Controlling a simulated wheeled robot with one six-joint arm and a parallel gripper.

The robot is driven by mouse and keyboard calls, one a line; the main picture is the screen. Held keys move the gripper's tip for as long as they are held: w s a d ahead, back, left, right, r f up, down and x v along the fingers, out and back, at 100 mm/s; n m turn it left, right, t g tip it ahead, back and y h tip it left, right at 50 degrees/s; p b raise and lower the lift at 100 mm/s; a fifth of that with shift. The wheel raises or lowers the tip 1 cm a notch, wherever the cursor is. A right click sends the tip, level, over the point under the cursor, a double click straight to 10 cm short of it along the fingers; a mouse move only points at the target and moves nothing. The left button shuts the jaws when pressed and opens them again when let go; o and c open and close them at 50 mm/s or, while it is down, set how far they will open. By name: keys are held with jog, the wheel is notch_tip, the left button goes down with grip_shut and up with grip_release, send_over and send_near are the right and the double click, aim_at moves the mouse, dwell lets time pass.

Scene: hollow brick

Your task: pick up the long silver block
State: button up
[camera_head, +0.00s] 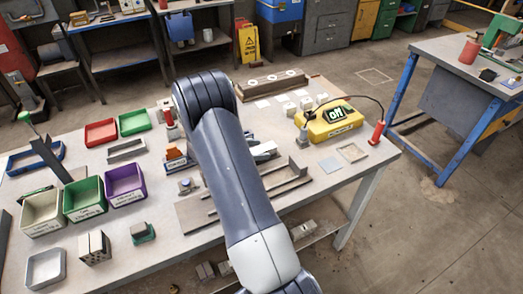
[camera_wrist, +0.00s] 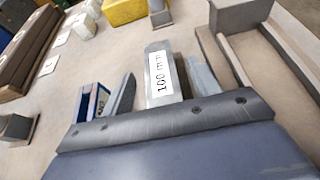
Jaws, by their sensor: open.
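The long silver block (camera_wrist: 160,73) lies on the table in the wrist view, with a white label reading "100 mm" on its top. In the head view a pale block (camera_head: 264,149), probably the same one, shows just right of my arm, partly hidden. My gripper (camera_wrist: 161,68) is open in the wrist view, with one finger on the left of the silver block and one on the right. The block lies between the fingers. Its near end is hidden by the gripper body. I cannot tell whether either finger touches it. In the head view my arm hides most of the gripper.
A blue holder (camera_wrist: 91,100) stands close left of the left finger. A grey channel-shaped fixture (camera_head: 288,180) lies to the right. The yellow box marked "off" (camera_head: 331,122) stands farther back. Green (camera_head: 84,198) and purple (camera_head: 125,184) bins are at the left.

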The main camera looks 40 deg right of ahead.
jog(key=shift+s+d+f, duration=0.15)
jog(key=shift+d+f, duration=0.05)
jog(key=shift+d, duration=0.3)
jog(key=shift+c, duration=0.4)
jog(key=shift+r, duration=0.1)
grip_shut()
